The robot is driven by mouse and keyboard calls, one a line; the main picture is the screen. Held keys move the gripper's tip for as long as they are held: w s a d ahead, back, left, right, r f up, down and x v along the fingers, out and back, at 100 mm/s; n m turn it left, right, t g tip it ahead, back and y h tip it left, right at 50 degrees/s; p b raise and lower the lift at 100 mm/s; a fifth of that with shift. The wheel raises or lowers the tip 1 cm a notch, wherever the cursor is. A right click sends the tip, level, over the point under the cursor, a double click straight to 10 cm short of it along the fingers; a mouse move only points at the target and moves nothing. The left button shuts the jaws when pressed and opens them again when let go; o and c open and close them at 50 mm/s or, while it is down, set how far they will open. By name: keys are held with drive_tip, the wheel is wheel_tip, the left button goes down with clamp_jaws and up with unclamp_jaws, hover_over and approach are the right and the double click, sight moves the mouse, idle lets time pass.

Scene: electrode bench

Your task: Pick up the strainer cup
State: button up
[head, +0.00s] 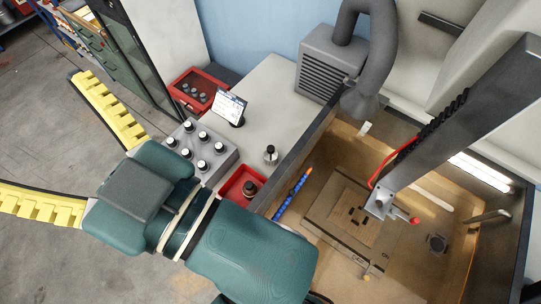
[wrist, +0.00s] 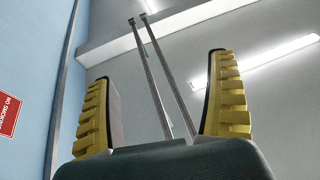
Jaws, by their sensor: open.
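I cannot make out the strainer cup for certain. A small dark round piece (head: 436,243) sits on the brown basin floor at the right in the head view and may be it, but it is too small to tell. My gripper (head: 40,138) is at the left of the head view, over the floor and away from the bench. Its yellow ridged fingers are spread wide with nothing between them. In the wrist view my gripper (wrist: 160,72) points up at the wall and ceiling, and no bench object shows there.
A grey rack (head: 203,150) holds several black-topped jars. A red tray (head: 229,187) with a dark jar, a small jar (head: 271,154) and a label stand (head: 229,107) are on the bench. The basin (head: 345,130) has walls, a slotted plate and an overhead grey beam (head: 460,110).

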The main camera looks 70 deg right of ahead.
drive_tip(key=shift+c, duration=0.4)
drive_tip(key=c, duration=0.3)
